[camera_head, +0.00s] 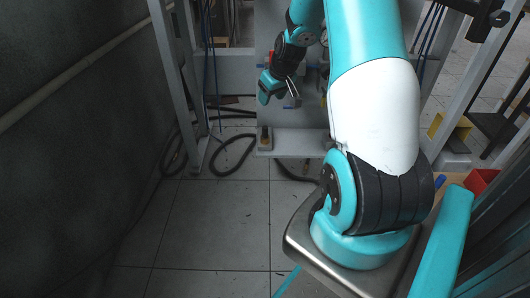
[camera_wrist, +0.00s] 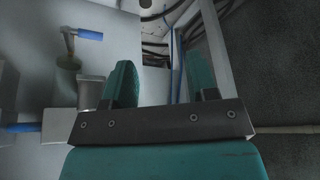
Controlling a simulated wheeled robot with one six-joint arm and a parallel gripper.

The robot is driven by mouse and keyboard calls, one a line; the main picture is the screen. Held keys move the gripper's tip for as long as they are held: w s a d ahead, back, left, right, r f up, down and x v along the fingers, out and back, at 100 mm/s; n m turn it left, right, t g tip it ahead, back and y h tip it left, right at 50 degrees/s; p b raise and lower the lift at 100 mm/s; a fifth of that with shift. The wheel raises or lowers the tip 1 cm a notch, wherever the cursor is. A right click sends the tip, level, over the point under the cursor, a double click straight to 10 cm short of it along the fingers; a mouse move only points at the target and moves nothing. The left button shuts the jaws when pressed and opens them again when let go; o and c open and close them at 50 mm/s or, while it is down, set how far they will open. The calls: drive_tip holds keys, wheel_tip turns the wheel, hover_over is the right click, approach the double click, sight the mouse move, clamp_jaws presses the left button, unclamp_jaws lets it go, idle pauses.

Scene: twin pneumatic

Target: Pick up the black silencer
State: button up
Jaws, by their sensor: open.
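My gripper (camera_wrist: 158,68) is open in the wrist view, with two teal fingers apart and nothing held between them. In the head view my gripper (camera_head: 270,88) is small and hangs in front of the grey upright panel. I cannot pick out the black silencer for certain. A small dark upright piece (camera_head: 265,137) stands on the ledge low on the panel, below the gripper, but it is too small to identify. No clear black silencer shows between or beside the fingers in the wrist view.
The wrist view shows a blue-handled part (camera_wrist: 88,35) and a grey cylinder (camera_wrist: 88,92) left of the fingers. In the head view, a black hose (camera_head: 232,160) loops on the tiled floor. A grey frame post (camera_head: 175,80) stands left of the panel. The floor in front is clear.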

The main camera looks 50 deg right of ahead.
sight(266, 128)
drive_tip(key=b+x, duration=0.2)
drive_tip(key=x, duration=0.2)
drive_tip(key=s+d+b+x, duration=0.1)
drive_tip(key=b+x, duration=0.2)
drive_tip(key=x, duration=0.2)
drive_tip(key=d+b+x, duration=0.1)
drive_tip(key=b+x, duration=0.1)
drive_tip(key=x, duration=0.3)
drive_tip(key=shift+s+f, duration=0.25)
drive_tip(key=shift+f, duration=0.05)
drive_tip(key=b+x, duration=0.5)
drive_tip(key=shift+w+d+f, duration=0.1)
drive_tip(key=shift+d+f, duration=0.05)
drive_tip(key=shift+f, duration=0.05)
drive_tip(key=shift+r, duration=0.1)
clamp_jaws()
